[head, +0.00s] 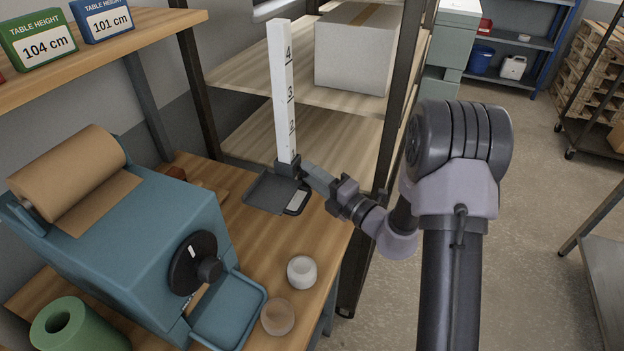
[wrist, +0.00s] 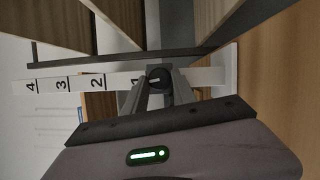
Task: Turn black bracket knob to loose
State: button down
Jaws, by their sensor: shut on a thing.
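A white upright post (head: 283,90) with black numbered marks stands on the wooden bench; it lies sideways in the wrist view (wrist: 70,84). A dark bracket sits low on the post, around the lowest marks, above a black tray-like plate (head: 268,194). The round black bracket knob (wrist: 158,76) faces the wrist camera. It is between the fingertips of my gripper (head: 306,169), which are shut on its sides. The knob is hidden by the gripper in the head view. A small pale line shows on it, but its setting is too small to read.
A blue machine (head: 140,240) with a brown paper roll and a black dial (head: 195,262) stands left on the bench. Wooden shelves with a grey box (head: 357,50) rise behind the post.

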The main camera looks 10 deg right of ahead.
jog(key=n+b, duration=0.2)
jog(key=f+n+t+y+b, duration=0.1)
jog(key=n+b, duration=0.1)
jog(key=b, duration=0.1)
jog(key=shift+n+y, duration=0.3)
jog(key=shift+n, duration=0.1)
jog(key=shift+w+d+r+n+y+b, duration=0.1)
jog(key=shift+n+y+b, duration=0.5)
jog(key=shift+n, duration=0.8)
jog(key=shift+w+d+r+n+y+b, duration=0.1)
jog(key=shift+n+y+b, duration=0.5)
jog(key=shift+n, duration=0.8)
jog(key=c, duration=1)
grip_release()
jog(key=shift+a, duration=0.1)
jog(key=shift+c, duration=0.2)
jog(key=p+v, duration=0.2)
jog(key=v, duration=1.5)
jog(key=shift+d+p, duration=0.3)
jog(key=shift+d, duration=0.05)
